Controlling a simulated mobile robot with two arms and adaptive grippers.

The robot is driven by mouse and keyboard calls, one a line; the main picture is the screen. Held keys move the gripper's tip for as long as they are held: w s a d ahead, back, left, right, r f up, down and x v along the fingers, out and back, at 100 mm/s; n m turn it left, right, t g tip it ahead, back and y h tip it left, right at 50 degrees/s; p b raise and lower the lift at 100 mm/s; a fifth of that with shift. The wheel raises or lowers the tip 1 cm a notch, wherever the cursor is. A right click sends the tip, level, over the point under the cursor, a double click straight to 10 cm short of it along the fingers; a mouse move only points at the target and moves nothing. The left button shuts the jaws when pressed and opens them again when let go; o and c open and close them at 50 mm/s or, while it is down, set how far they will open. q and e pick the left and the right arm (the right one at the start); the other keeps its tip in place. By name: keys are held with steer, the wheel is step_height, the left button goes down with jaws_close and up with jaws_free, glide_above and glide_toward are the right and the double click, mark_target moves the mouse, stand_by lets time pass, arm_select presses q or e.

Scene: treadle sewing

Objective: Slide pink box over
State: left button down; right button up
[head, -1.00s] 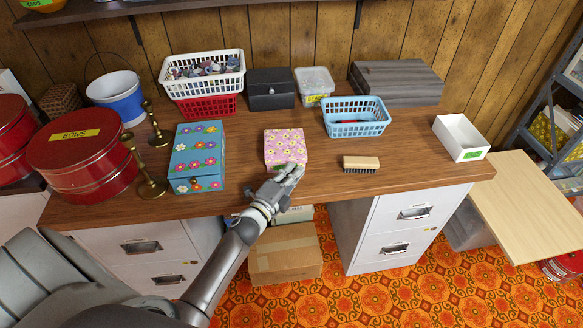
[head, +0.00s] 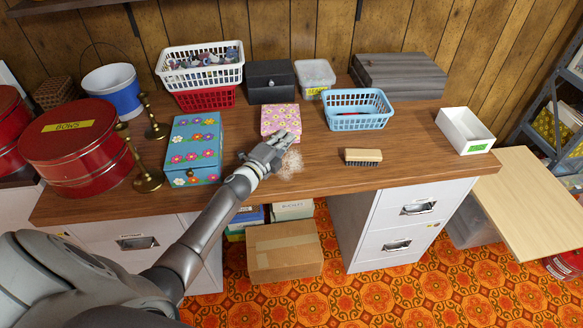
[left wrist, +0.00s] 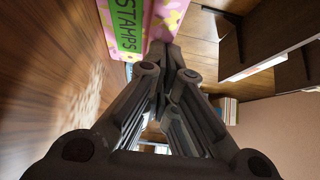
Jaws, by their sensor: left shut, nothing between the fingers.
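The pink flowered box (head: 279,119) stands on the wooden desk in the head view, between the blue flowered box and the blue basket. In the left wrist view the pink box (left wrist: 172,12) shows at the top, with a green "STAMPS" label. My left gripper (head: 284,140) is shut and empty at the box's front side; its fingertips (left wrist: 165,50) are close against the box, but I cannot tell for sure whether they touch. A pale dusty patch (head: 291,165) lies on the desk in front of the box. My right gripper is not in view.
The blue flowered box (head: 195,145) is to the left, with brass candlesticks (head: 147,180) beside it. A blue basket (head: 357,108) and a brush (head: 363,156) are to the right. A black box (head: 271,80) and clear tub (head: 314,78) stand behind. Desk between brush and white box (head: 464,128) is clear.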

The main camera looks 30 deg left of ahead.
mark_target(281, 124)
arm_select(q)
steer(key=shift+w+a+f+b, duration=0.1)
steer(key=shift+w+a+b, duration=0.5)
steer(key=shift+w+a, duration=0.9)
steer(key=shift+w, duration=0.05)
steer(key=shift+r, duration=0.2)
